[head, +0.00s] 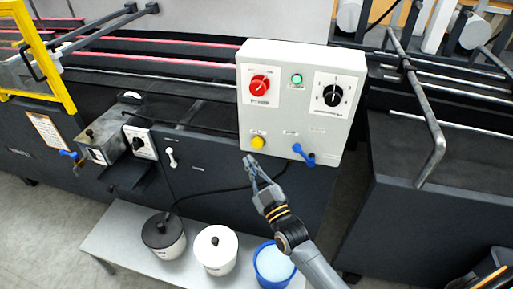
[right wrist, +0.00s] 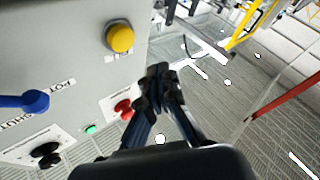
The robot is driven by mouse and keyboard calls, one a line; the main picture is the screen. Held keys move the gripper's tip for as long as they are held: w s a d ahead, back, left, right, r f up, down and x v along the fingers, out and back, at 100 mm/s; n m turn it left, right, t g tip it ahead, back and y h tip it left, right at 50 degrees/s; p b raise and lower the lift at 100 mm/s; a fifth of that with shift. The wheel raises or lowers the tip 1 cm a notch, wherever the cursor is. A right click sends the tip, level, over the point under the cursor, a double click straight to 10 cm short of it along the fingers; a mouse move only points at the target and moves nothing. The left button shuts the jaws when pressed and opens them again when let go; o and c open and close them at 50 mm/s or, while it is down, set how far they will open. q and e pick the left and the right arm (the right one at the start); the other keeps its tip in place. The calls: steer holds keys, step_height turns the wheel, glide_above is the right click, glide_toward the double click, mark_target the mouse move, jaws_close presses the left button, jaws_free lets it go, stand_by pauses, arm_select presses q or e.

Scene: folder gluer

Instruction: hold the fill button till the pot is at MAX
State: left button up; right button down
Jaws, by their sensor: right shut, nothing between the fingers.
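The yellow button (head: 258,142) sits at the lower left of the light grey control panel (head: 288,123). It also shows in the right wrist view (right wrist: 120,37), where its label is too oblique to read. My right gripper (head: 249,161) is shut and empty, its tips just below the yellow button in the head view. In the right wrist view its fingertips (right wrist: 158,72) are apart from the button. A metal box with a black knob (head: 103,144) is on the machine at left; I cannot tell whether it is the pot. No MAX mark is readable. My left gripper is not in view.
The panel also carries a blue lever (head: 304,154), a red knob (head: 260,84), a green lamp (head: 297,78) and a black dial (head: 332,95). Below, a bench (head: 118,238) holds a black-lidded pot (head: 163,235), a white-lidded pot (head: 215,249) and a blue tub (head: 272,264).

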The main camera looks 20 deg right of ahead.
mark_target(252, 141)
steer(key=w+d, duration=0.1)
steer(key=w+d+b, duration=0.1)
steer(key=w, duration=0.1)
steer(key=shift+w+d, duration=0.15)
steer(key=shift+d, duration=0.05)
stand_by(1.2)
steer(key=shift+w, duration=0.1)
steer(key=shift+w+d, duration=0.2)
steer(key=shift+w, duration=0.05)
steer(key=shift+w+d+b, duration=0.3)
steer(key=shift+w+b, duration=0.05)
steer(key=shift+w, duration=0.05)
stand_by(5.6)
